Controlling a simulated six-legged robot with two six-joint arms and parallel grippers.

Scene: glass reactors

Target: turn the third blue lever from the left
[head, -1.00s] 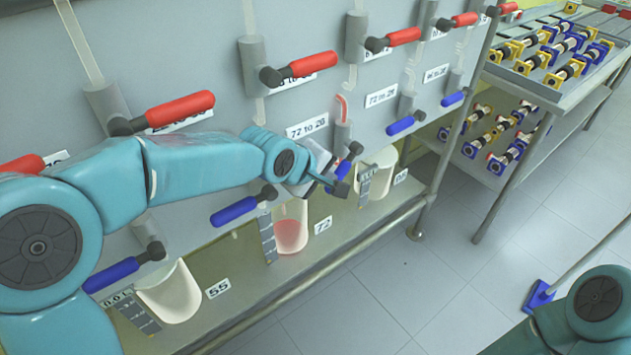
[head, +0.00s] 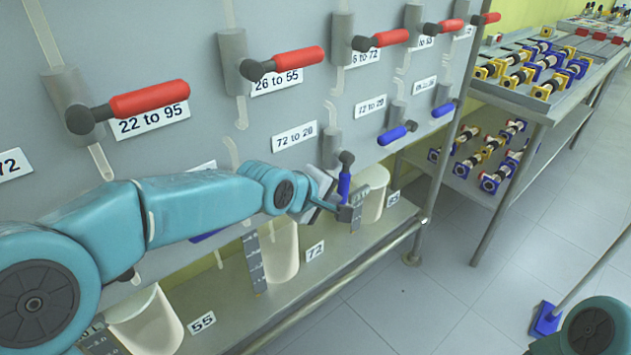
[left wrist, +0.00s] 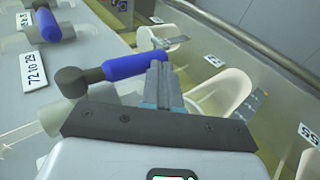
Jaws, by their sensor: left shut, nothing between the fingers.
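The third blue lever (head: 344,186) hangs nearly straight down from its grey pivot below the "72 to 20" label. My left gripper (head: 347,213) is shut and empty, its tips right at the lever's lower end. In the left wrist view the shut fingers (left wrist: 160,85) overlap the blue handle (left wrist: 136,65) near its free end; contact is likely but not certain. The second blue lever (head: 208,236) is mostly hidden behind my left arm. The fourth (head: 391,136) and fifth (head: 443,110) blue levers slant to the right of it. My right gripper is out of view.
Red levers (head: 150,99) line the panel above. White containers (head: 281,252) stand on the shelf below, with a metal rail (head: 345,275) in front. A metal rack (head: 520,100) with blue and yellow parts stands at right.

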